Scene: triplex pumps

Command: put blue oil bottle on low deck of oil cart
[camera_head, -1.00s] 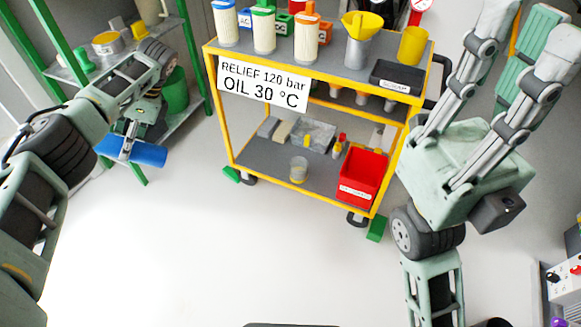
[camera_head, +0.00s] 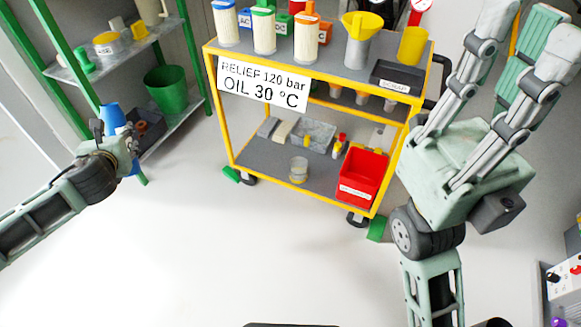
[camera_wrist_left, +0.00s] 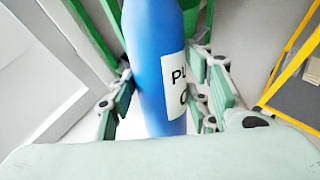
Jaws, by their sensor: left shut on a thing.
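The blue oil bottle (camera_head: 112,116) is roughly upright at the left in the head view, partly hidden by my left gripper (camera_head: 124,148). In the left wrist view the bottle (camera_wrist_left: 153,65) with a white label stands between the fingers of the left gripper (camera_wrist_left: 165,100), which is shut on it. The oil cart (camera_head: 226,125) has a yellow frame and stands in the middle, right of the bottle. Its low deck (camera_head: 262,163) is grey. My right gripper (camera_head: 505,85) is open and empty, fingers up, at the right in front of the cart's right side.
The low deck holds a red bin (camera_head: 362,178), a glass jar (camera_head: 299,170), a grey tray (camera_head: 315,134) and small items. The sign (camera_head: 263,84) hangs below the top deck. A green shelf (camera_head: 178,125) with a green bucket (camera_head: 166,90) stands left. The floor between is clear.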

